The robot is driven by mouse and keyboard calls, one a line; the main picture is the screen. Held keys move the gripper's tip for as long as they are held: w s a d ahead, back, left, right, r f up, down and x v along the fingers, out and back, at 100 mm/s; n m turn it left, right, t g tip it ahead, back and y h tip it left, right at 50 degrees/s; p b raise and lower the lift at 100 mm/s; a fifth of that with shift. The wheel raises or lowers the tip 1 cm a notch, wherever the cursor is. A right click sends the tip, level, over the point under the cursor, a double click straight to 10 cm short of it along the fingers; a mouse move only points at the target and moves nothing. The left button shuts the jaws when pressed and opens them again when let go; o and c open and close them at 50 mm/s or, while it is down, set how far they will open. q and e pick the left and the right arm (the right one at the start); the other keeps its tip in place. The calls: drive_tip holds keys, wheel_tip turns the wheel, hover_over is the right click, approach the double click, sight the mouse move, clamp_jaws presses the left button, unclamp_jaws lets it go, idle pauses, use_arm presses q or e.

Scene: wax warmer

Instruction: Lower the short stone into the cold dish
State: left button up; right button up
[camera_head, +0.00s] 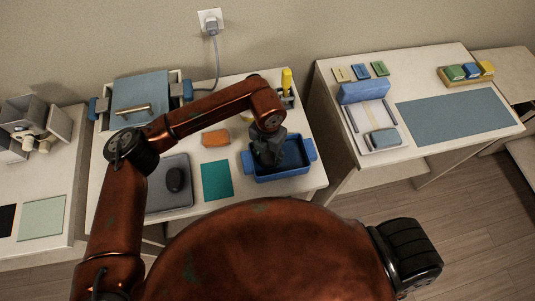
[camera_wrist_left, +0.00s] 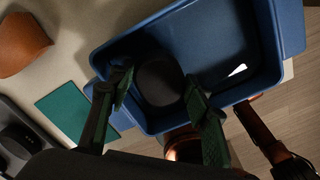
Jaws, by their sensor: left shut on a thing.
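My left gripper (camera_head: 268,158) reaches down over the blue dish (camera_head: 288,177), which has a handle at each end. In the left wrist view my left gripper (camera_wrist_left: 158,86) has its fingers on either side of a dark round stone (camera_wrist_left: 160,82) and is shut on it. The stone appears within the outline of the blue dish (camera_wrist_left: 265,42); whether it touches the floor is not clear. In the head view the gripper hides the held stone. Another dark stone (camera_head: 174,179) lies on a grey plate (camera_head: 168,204) to the left. My right gripper is not in view.
A blue-lidded warmer (camera_head: 140,90) is at the back left. The right table (camera_head: 430,65) stands apart across a gap.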

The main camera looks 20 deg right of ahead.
sight(268, 156)
use_arm(q)
drive_tip(key=shift+f+b, duration=0.75)
drive_tip(key=shift+f, duration=0.45)
idle(0.6)
drive_tip(key=o, duration=1.4)
wheel_tip(268, 156, up, 12)
